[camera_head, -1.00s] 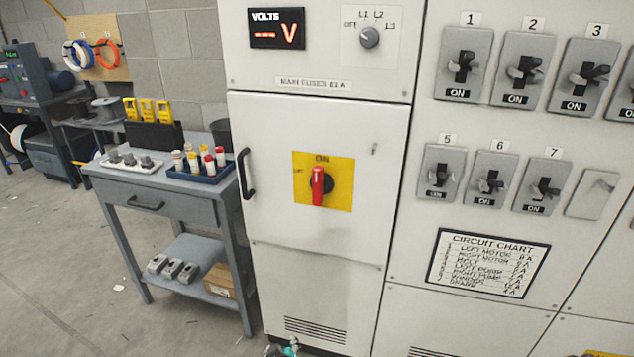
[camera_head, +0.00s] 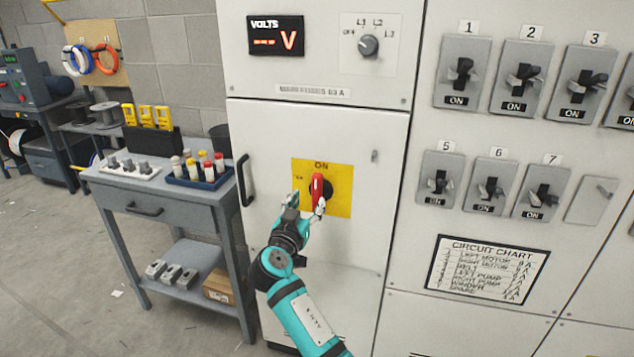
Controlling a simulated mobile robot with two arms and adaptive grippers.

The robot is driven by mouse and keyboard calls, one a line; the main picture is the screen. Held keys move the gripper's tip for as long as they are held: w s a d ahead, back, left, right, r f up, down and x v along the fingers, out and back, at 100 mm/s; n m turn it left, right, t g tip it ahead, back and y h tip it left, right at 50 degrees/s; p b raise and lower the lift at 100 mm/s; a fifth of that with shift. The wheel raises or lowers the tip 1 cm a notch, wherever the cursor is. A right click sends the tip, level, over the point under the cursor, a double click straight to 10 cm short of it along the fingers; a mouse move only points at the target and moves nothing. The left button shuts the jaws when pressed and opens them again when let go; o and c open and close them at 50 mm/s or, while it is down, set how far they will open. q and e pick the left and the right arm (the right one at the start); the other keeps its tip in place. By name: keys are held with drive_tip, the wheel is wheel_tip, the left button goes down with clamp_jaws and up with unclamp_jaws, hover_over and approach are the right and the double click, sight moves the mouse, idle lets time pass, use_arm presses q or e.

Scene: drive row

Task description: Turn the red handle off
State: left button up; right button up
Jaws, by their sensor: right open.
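The red handle (camera_head: 317,186) is a rotary switch handle on a yellow plate (camera_head: 341,177) on the white cabinet door. It stands close to upright, with "ON" printed above it and a small label at its left. My right gripper (camera_head: 305,203) is open in front of the plate's lower left, its fingertips around or beside the handle's lower end. One finger is left of the plate's middle, the other overlaps the handle's lower part. I cannot tell whether they touch it. My left gripper is not in view.
The door has a black pull handle (camera_head: 244,180) at its left. Above are a volts display (camera_head: 276,36) and a selector knob (camera_head: 369,45). Numbered toggle switches and a circuit chart (camera_head: 487,269) are at the right. A grey workbench (camera_head: 150,195) stands at the left.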

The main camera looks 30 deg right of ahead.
sight(316, 187)
drive_tip(key=p+x, duration=0.1)
drive_tip(key=x, duration=0.7)
drive_tip(key=shift+w+d, duration=0.35)
drive_tip(key=shift+w, duration=0.05)
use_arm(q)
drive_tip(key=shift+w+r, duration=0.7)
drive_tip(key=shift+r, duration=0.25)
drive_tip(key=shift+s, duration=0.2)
use_arm(e)
clamp_jaws()
